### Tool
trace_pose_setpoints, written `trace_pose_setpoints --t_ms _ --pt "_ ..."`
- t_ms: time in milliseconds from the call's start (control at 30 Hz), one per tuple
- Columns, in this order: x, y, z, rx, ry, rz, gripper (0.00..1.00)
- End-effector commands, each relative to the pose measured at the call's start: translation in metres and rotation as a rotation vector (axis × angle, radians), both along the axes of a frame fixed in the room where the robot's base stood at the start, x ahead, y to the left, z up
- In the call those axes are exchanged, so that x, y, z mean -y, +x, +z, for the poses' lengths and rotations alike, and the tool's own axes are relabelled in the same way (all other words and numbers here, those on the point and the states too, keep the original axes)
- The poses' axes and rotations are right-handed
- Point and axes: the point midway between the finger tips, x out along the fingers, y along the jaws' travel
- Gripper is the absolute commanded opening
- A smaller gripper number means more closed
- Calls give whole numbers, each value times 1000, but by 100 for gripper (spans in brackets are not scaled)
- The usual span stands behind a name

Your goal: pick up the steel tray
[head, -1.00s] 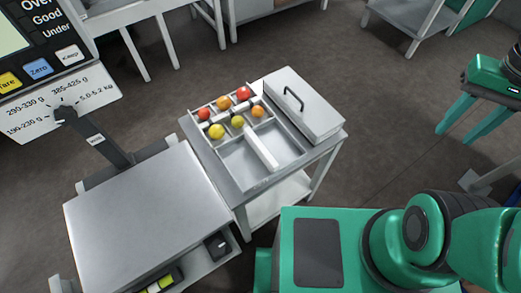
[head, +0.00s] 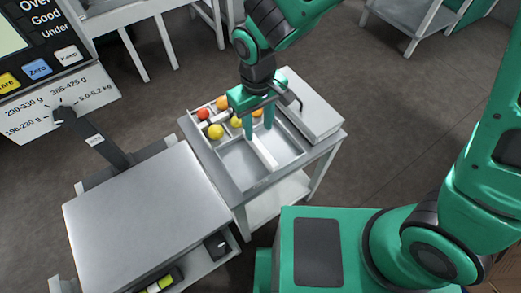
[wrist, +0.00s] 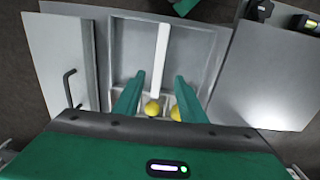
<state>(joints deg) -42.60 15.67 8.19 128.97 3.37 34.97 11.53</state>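The steel tray (head: 239,161) lies on a small stand, divided into compartments, with a pale bar (head: 263,151) along its middle. Several red, orange and yellow tomatoes sit in its far compartments, including a yellow one (head: 215,132); the near compartments are empty. My gripper (head: 259,131) is over the tray, fingers pointing down, open and empty. In the wrist view the bar (wrist: 161,58) runs between the two fingertips (wrist: 159,80), with yellow tomatoes (wrist: 152,108) just below them. I cannot tell how far the fingertips are above the bar. My gripper hides some tomatoes.
A flat steel lid (head: 318,112) with a dark handle (head: 290,97) lies right beside the tray. A scale with a wide steel platform (head: 145,215) stands at the left.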

Motion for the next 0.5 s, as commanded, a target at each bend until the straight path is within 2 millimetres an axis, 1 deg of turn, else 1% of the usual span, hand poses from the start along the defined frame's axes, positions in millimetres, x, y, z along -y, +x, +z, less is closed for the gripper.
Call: trace_pose_setpoints --t_ms 200,300,500 --pt "-1 -1 -32 -3 -2 3 38" --pt "0 -1 -44 -2 -2 3 38" --pt "0 -1 -56 -2 -1 2 38"
